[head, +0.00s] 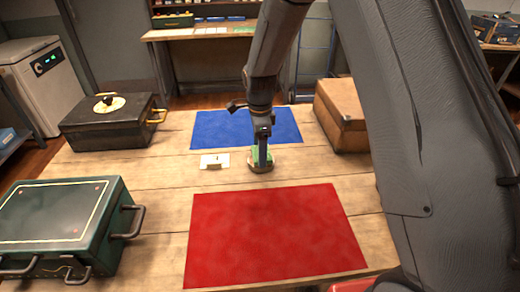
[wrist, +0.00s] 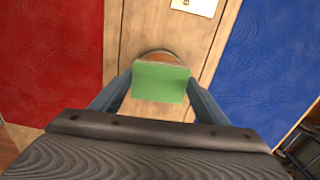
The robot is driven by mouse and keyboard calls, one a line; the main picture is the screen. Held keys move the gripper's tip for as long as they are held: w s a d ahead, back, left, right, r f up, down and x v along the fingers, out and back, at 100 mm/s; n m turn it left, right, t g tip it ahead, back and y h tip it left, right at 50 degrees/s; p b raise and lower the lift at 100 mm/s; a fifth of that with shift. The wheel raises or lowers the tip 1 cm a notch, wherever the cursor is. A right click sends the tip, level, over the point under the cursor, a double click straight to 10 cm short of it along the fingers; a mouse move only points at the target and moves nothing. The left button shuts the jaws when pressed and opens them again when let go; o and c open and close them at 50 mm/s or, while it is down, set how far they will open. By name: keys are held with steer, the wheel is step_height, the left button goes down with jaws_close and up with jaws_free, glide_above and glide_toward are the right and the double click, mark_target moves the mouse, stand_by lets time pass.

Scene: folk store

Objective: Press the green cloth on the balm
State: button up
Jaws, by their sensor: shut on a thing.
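My gripper (head: 262,158) points down over the middle of the wooden table, between the blue mat and the red mat. It is shut on the green cloth (wrist: 160,84), which shows as a small green block between the two fingers in the wrist view. The balm (head: 261,168) is a low round tin on the table directly under the gripper. In the wrist view its brownish rim (wrist: 158,54) shows just past the cloth's far edge, and the cloth hides most of it. I cannot tell for certain whether cloth and balm touch.
A small white card (head: 214,162) lies left of the balm. The blue mat (head: 230,125) is behind and the red mat (head: 275,235) in front. A black case (head: 105,125) and a green case (head: 65,225) stand left. A brown case (head: 342,110) stands back right.

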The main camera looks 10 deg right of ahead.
stand_by(0.6)
steer(key=shift+r+p, duration=2.35)
steer(key=shift+r, duration=1.2)
steer(key=shift+f, duration=0.1)
